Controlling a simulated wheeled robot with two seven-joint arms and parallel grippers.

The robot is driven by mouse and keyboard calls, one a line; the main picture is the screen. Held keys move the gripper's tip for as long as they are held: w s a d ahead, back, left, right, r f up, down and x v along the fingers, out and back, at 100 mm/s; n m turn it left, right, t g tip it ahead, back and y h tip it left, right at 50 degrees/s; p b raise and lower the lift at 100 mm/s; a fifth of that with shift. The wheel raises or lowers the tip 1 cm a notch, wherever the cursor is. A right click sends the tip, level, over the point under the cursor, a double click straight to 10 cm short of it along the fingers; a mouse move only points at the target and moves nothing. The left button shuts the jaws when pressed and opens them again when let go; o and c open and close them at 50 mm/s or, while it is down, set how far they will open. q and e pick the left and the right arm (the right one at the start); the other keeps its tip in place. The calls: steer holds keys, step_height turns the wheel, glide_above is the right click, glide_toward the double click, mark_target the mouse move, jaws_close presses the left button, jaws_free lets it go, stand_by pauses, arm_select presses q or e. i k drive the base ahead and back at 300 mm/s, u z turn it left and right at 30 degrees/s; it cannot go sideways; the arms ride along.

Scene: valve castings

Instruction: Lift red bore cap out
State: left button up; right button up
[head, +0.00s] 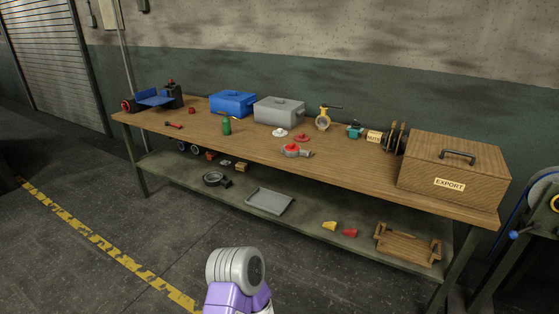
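A small grey casting (303,154) lies near the front edge of the workbench, around its middle, with a red round part (291,147) on or in its top that looks like the red bore cap. I cannot tell how deep the red part sits. A separate flat red piece (302,138) lies just behind it, and a white round piece (281,133) lies to the left of that. Neither gripper shows in the head view. Only a purple and grey part of my own arm shows at the bottom, well in front of the bench.
The wooden workbench (350,167) also holds a blue box (232,103), a grey box (279,110), a green cylinder (226,126), a yellow valve (323,121) and a wooden EXPORT box (455,170). A lower shelf (310,219) carries a grey tray (268,202). Floor in front is clear.

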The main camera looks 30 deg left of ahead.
mark_target(292, 148)
steer(key=u, duration=0.9)
steer(key=i, duration=0.3)
steer(key=u, duration=0.75)
steer(key=i, duration=1.4)
steer(key=z, duration=0.6)
steer(key=i, duration=1.05)
steer(key=z, duration=1.05)
